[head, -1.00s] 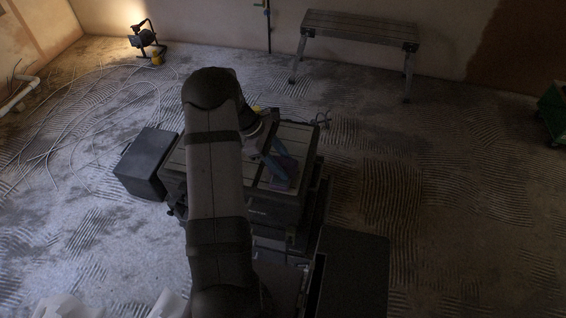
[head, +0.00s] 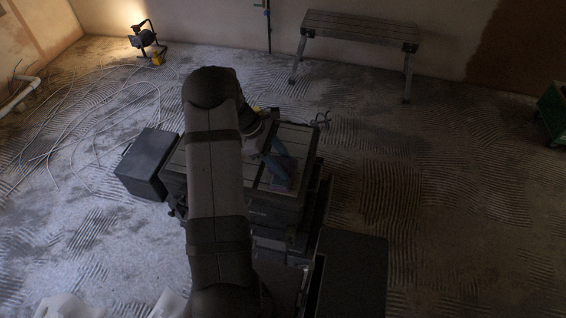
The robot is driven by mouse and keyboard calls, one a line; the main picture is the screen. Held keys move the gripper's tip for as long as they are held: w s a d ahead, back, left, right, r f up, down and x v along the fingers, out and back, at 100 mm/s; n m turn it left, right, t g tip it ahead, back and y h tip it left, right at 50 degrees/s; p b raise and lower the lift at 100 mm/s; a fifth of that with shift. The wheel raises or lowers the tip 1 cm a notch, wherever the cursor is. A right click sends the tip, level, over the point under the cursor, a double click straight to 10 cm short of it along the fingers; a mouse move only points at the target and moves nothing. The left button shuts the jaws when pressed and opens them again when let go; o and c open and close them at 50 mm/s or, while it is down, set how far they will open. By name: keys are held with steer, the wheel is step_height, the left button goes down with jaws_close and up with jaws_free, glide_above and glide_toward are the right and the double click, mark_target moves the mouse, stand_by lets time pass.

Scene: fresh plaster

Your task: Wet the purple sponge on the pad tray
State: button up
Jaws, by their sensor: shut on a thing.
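My gripper (head: 278,172) has blue fingers and points down over the right part of the dark slatted worktop (head: 300,137). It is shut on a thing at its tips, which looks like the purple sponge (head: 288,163). A purple patch shows just behind and right of the fingers. The view is dim and small, so the sponge's edges and any gap below it cannot be told. I cannot make out the pad tray clearly. My arm hides the left middle of the worktop.
A dark case (head: 146,163) stands on the floor left of the worktop. A dark flat panel (head: 350,272) is at the front right. A work bench (head: 360,27) stands by the back wall, a lit lamp (head: 143,38) at the back left.

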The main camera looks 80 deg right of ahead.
mark_target(283, 162)
steer(key=shift+r+p, duration=2.3)
steer(key=shift+r, duration=0.65)
steer(key=w+a+n+t+h, duration=0.15)
steer(key=w+a+n, duration=0.3)
steer(key=w, duration=0.95)
steer(key=w+a+n+h, duration=0.3)
steer(key=w+a, duration=0.3)
steer(key=w, duration=0.7)
steer(key=w+a+n+t, duration=0.1)
steer(key=w+a+n, duration=0.2)
steer(key=w+a, duration=0.85)
steer(key=a+r+m, duration=0.1)
steer(key=a+m, duration=0.1)
steer(key=a, duration=1.5)
steer(key=s+a+r+m+g+y, duration=0.2)
steer(key=s+a+m+y, duration=0.2)
steer(key=m, duration=0.4)
steer(key=shift+s+a+r, duration=0.2)
steer(key=shift+a+r, duration=0.1)
steer(key=shift+a, duration=0.45)
